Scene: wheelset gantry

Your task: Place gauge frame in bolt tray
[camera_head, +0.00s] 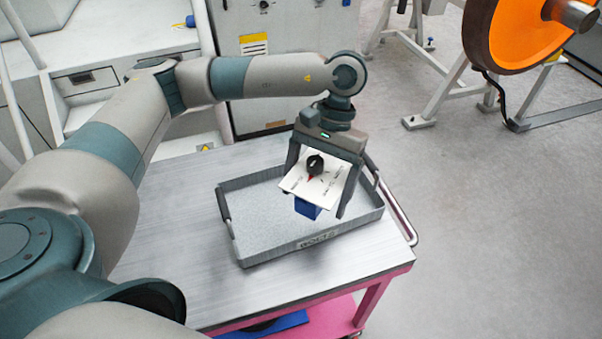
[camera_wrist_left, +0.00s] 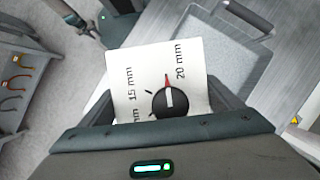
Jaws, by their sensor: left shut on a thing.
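The gauge frame (camera_head: 322,182) is a white plate with a black knob, a red pointer and printed mm marks, with a blue block under it. It also shows in the left wrist view (camera_wrist_left: 190,68), where 15 mm and 20 mm can be read. My left gripper (camera_head: 320,198) is shut on the gauge frame and holds it over the right part of the bolt tray. The bolt tray (camera_head: 258,216) is a shallow grey tray with a labelled front wall, and its visible floor is empty. It cannot be told whether the blue block touches the tray floor. My right gripper is not in view.
The tray stands on a metal-topped cart (camera_head: 185,225) with a pink lower frame and a rail at its right end. Bare cart top lies left of the tray. A large orange wheel (camera_head: 525,30) on a stand is at the back right.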

